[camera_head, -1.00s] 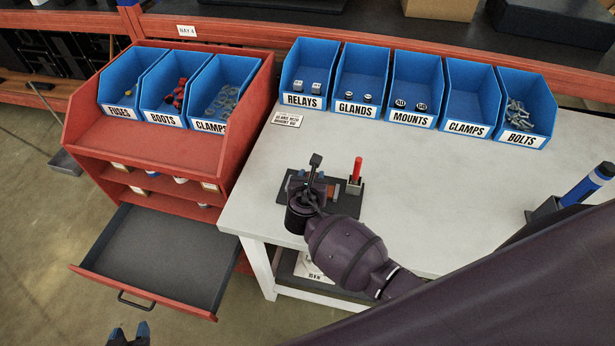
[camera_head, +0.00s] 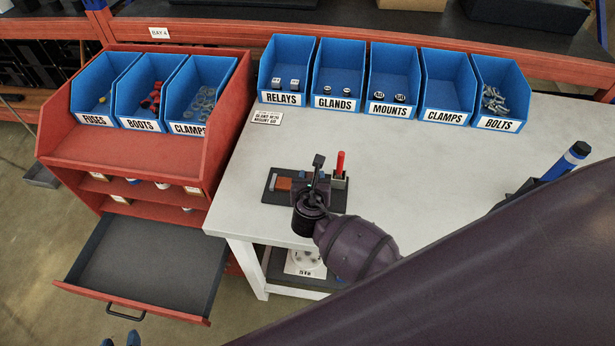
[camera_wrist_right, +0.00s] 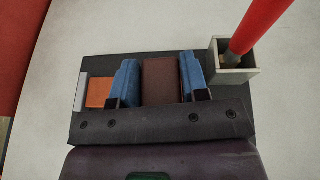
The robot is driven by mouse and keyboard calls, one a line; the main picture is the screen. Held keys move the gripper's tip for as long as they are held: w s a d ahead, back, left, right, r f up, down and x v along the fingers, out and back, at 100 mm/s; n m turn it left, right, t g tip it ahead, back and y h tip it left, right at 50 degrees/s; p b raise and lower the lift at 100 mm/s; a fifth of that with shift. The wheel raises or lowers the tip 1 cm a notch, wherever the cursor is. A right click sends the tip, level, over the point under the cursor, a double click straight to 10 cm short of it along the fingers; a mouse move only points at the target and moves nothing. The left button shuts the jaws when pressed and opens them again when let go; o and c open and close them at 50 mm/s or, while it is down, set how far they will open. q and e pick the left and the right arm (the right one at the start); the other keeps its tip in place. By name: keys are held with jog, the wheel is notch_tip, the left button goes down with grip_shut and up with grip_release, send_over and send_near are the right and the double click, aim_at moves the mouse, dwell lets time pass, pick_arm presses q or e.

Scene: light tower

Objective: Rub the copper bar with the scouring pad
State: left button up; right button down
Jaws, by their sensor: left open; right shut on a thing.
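The copper bar (camera_head: 281,184) lies on a dark base plate (camera_head: 275,199) near the table's front edge. Its orange left part shows in the right wrist view (camera_wrist_right: 100,92), beside a grey end piece (camera_wrist_right: 81,92). My right gripper (camera_head: 312,190) is low over the plate, shut on the brown scouring pad (camera_wrist_right: 160,80) between its blue fingers. The pad and gripper hide the rest of the bar; contact between pad and bar cannot be seen. Only the blue tips of my left gripper (camera_head: 120,341) show at the bottom edge, apart and empty, away from the table.
A red stick (camera_head: 341,162) stands in a grey holder (camera_wrist_right: 233,75) at the plate's right end. Labelled blue bins (camera_head: 340,90) line the table's back. A red cabinet (camera_head: 140,155) with an open, empty drawer (camera_head: 140,265) stands left. The middle of the table (camera_head: 420,160) is clear.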

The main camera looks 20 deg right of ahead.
aim_at(281, 181)
jog(key=shift+s+d, duration=0.4)
jog(key=shift+d, duration=0.2)
jog(key=shift+s+d, duration=0.35)
jog(key=shift+d, duration=0.25)
jog(key=shift+w+a, duration=0.75)
jog(key=shift+a, duration=0.3)
jog(key=shift+w+a, duration=0.75)
jog(key=shift+a, duration=0.25)
jog(key=shift+w+a, duration=0.75)
jog(key=shift+a, duration=0.3)
jog(key=shift+w+a+f+b, duration=0.1)
jog(key=shift+w+a+b, duration=0.05)
jog(key=shift+w+a, duration=0.55)
jog(key=shift+w+a+b, duration=0.15)
jog(key=shift+w+a, duration=0.2)
jog(key=shift+a, duration=0.55)
jog(key=shift+r+p, duration=0.35)
jog(key=shift+r, duration=0.9)
jog(key=shift+d+r, duration=0.2)
jog(key=shift+r, duration=1.55)
